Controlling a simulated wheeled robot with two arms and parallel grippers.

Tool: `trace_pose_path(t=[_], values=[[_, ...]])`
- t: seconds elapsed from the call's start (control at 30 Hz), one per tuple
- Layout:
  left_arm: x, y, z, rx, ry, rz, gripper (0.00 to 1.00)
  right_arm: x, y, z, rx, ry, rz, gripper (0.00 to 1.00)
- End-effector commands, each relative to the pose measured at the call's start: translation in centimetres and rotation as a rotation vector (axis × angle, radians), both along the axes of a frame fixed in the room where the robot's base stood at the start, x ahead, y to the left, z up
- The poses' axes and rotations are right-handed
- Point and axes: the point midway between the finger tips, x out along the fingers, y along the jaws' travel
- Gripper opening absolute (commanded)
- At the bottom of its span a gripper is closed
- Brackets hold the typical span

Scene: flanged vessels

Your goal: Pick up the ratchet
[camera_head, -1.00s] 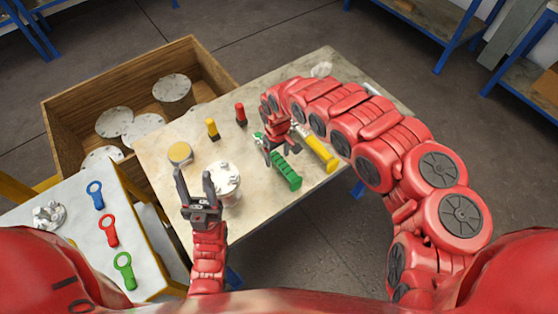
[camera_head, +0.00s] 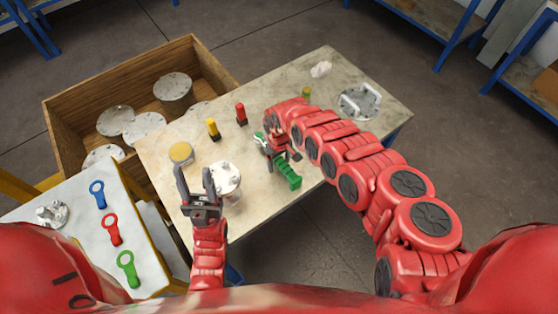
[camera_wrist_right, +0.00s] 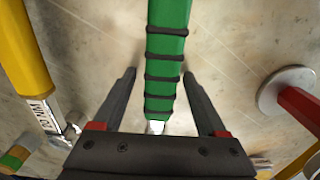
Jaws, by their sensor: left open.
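A tool with a green handle (camera_head: 288,176), which looks like the ratchet, lies on the table; I cannot make out its head clearly. In the right wrist view, its green handle (camera_wrist_right: 165,60) has dark ridges and runs between my right fingers. My right gripper (camera_head: 276,148) is at the tool. Its two dark fingers (camera_wrist_right: 159,78) are spread on either side of the handle, with a gap at the left finger and the right finger close beside the handle. My left gripper (camera_head: 194,178) is open and empty beside a white flanged vessel (camera_head: 228,178).
The table (camera_head: 285,85) also holds a yellow tool (camera_head: 212,128), a red one (camera_head: 241,113) and a flange with handles (camera_head: 360,100). A yellow handle (camera_wrist_right: 25,60) lies left of the green one. A wooden crate (camera_head: 62,135) stands behind.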

Motion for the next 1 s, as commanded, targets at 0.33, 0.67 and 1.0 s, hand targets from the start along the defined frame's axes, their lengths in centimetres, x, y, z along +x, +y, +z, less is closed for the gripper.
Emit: trace_pose_path(t=[0.33, 0.67, 1.0], values=[[0.00, 0.00, 0.00, 0.000, 0.000, 0.000, 0.50, 0.01, 0.01, 0.01, 0.000, 0.000, 0.000, 0.12], [0.00, 0.00, 0.01, 0.000, 0.000, 0.000, 0.50, 0.02, 0.01, 0.04, 0.001, -0.001, 0.000, 0.00], [0.01, 0.00, -0.02, 0.000, 0.000, 0.000, 0.50, 0.30, 0.17, 0.51, 0.000, -0.002, 0.000, 0.00]])
